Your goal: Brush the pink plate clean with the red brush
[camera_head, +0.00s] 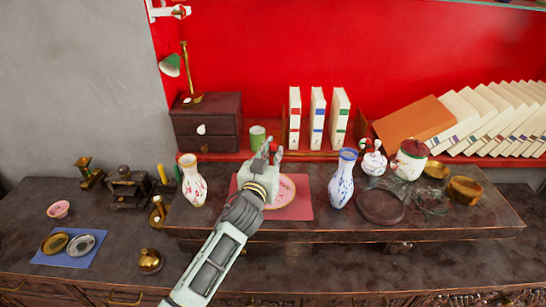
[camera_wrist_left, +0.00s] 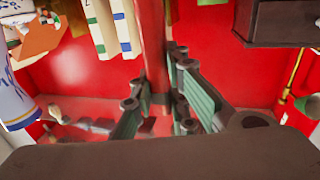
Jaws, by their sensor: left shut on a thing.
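The pink plate (camera_head: 287,190) lies on a red mat (camera_head: 298,212) on the raised dark shelf, between two vases. My left gripper (camera_head: 270,152) reaches over it and hides its left part. In the left wrist view my left gripper (camera_wrist_left: 158,100) is shut on a reddish upright handle, which looks like the red brush (camera_wrist_left: 152,45). Its bristles are not clearly seen, and I cannot tell whether they touch the plate. My right gripper is not in view.
A white-and-red vase (camera_head: 192,182) stands left of the mat and a blue-and-white vase (camera_head: 342,180) right of it. A green cup (camera_head: 257,137) and upright books (camera_head: 318,118) stand behind. A dark round dish (camera_head: 380,207) is at right.

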